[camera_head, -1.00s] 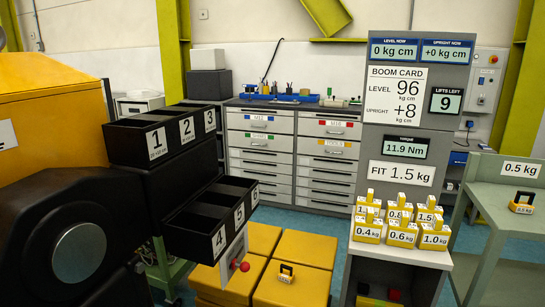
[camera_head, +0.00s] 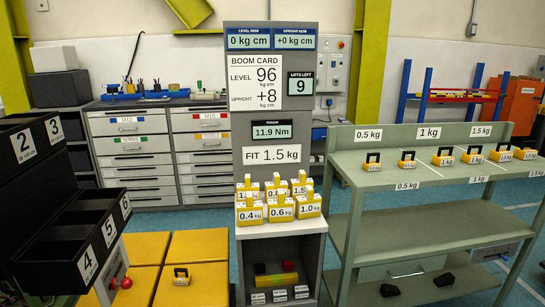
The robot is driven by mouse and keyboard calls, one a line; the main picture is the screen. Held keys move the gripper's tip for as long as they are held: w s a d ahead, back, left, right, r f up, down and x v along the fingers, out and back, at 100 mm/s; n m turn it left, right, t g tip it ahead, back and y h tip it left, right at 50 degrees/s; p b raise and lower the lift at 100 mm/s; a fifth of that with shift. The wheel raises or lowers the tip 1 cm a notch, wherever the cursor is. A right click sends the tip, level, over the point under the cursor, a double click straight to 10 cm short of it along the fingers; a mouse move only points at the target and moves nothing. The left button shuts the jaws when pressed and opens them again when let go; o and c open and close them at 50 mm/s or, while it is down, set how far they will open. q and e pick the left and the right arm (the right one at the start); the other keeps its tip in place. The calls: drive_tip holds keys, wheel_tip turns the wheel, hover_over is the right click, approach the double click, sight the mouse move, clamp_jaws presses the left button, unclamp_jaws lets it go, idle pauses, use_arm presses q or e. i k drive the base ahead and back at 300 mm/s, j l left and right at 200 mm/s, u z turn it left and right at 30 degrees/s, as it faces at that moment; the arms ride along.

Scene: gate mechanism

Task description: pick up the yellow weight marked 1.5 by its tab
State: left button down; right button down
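The yellow weight marked 1.5 (camera_head: 301,189) stands at the right of the back row on the white shelf of the grey stand, with its tab upright. The front-row weight marked 1.0 kg (camera_head: 308,208) hides its lower part. Weights marked 0.4 kg (camera_head: 250,215) and 0.6 kg (camera_head: 281,213) complete the front row. Two more back-row weights stand left of the 1.5 one, their labels partly hidden. Neither of my grippers is in view.
The grey stand carries a "FIT 1.5 kg" sign (camera_head: 272,154). A green bench (camera_head: 400,180) at right holds several small yellow weights with black handles. Black numbered bins (camera_head: 75,240) and yellow blocks (camera_head: 198,245) with another weight (camera_head: 181,276) lie at left. Drawer cabinets stand behind.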

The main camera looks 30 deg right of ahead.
sight(297, 186)
drive_tip(key=i+l+z, duration=0.2)
drive_tip(key=i+l, duration=0.15)
drive_tip(key=i+l+z, duration=0.4)
drive_tip(key=i, duration=0.45)
drive_tip(key=l, duration=0.1)
